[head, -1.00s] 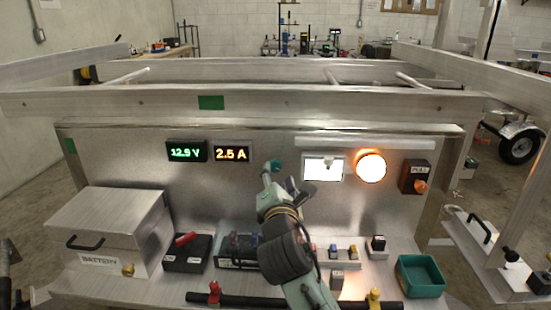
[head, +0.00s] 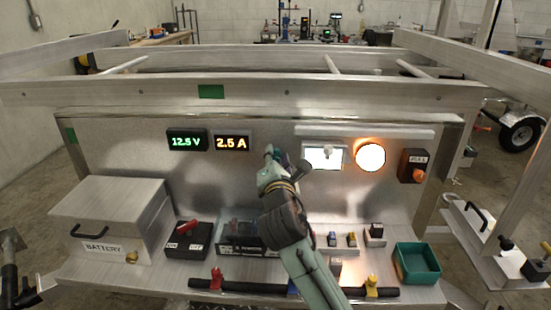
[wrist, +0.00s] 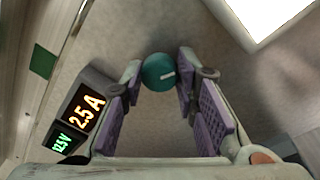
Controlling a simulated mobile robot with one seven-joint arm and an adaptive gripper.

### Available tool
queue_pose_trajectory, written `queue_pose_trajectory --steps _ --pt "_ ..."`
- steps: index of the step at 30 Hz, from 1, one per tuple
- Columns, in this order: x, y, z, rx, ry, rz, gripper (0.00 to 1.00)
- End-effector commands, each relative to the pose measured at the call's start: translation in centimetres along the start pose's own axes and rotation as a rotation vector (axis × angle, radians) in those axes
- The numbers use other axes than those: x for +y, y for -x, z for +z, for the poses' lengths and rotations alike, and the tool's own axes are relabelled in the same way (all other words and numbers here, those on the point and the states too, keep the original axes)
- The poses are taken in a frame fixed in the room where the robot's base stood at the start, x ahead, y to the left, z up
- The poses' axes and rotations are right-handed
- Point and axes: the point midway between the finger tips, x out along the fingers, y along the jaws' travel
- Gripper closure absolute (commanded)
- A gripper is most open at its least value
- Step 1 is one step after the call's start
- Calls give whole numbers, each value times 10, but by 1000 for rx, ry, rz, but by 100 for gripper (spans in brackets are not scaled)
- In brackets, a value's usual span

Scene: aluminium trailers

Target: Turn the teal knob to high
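The teal knob (wrist: 158,72) is round, with a short white mark that points to the right in the wrist view. It sits on the upright metal panel (head: 120,150). My gripper (wrist: 160,68) is open, with its purple-padded fingers on either side of the knob. Whether the pads touch the knob I cannot tell. In the head view my gripper (head: 275,155) reaches the panel and hides most of the knob. No high or low marking around the knob is readable.
Left of the knob are a green voltage display (head: 187,141) and an orange 2.5 A display (head: 232,143). Right of it are a lit white panel (head: 313,159), a glowing round lamp (head: 370,157) and a pull switch (head: 412,166). A battery box (head: 100,215) and green tray (head: 417,262) stand on the shelf.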

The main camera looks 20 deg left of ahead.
Motion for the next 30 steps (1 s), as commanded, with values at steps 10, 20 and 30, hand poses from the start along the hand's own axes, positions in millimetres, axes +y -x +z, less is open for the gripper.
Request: queue_pose_trajectory --steps 10,20,30 --pt "0 0 0 0 0 1 98" --pt "0 0 -2 -2 -35 6 100" --pt "-1 0 -3 -19 -251 27 100"
